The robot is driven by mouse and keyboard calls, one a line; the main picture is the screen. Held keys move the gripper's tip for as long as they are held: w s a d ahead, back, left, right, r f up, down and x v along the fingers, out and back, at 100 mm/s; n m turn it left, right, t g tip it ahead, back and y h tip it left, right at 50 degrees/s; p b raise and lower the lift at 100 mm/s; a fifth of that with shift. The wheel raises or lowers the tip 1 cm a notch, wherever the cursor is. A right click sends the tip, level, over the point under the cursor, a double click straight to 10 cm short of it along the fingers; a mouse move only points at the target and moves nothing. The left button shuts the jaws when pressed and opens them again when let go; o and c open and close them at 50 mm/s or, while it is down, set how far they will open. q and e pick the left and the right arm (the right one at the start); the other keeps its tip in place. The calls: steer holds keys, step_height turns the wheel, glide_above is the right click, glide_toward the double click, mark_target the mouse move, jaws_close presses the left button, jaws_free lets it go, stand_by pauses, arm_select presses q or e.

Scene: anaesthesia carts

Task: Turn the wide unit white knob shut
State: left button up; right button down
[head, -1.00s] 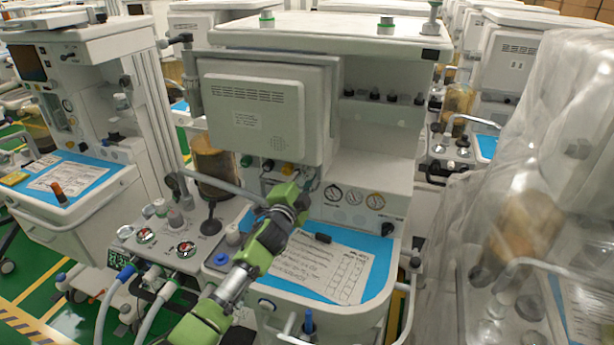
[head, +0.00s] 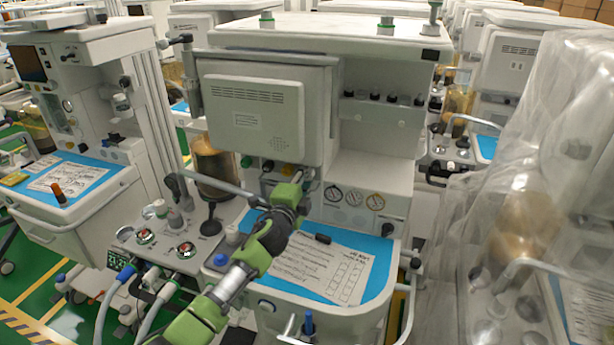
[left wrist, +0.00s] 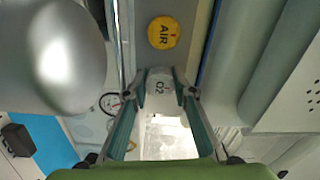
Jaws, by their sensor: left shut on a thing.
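The white knob (left wrist: 159,82), marked O2, sits between my left fingertips in the left wrist view. My left gripper (left wrist: 160,88) is shut on it, with one finger on each side. In the head view my left gripper (head: 298,178) reaches up to the wide unit's (head: 375,160) front panel, below the grey monitor box. The gripper hides the white knob there. My right gripper is in neither view.
A yellow AIR knob (left wrist: 163,32) is close beside the white knob. A grey rounded body (left wrist: 62,50) fills the wrist view's upper left. Gauges (head: 354,198) are right of the gripper. Below lies a blue worktop (head: 375,262) with a paper sheet (head: 322,270).

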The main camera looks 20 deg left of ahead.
arm_select(q)
steer(key=o, duration=0.8)
steer(key=shift+f, duration=0.1)
steer(key=shift+o, duration=0.2)
steer(key=shift+s, duration=0.15)
steer(key=s, duration=1.1)
steer(key=shift+s+a, duration=0.2)
steer(key=shift+s, duration=0.2)
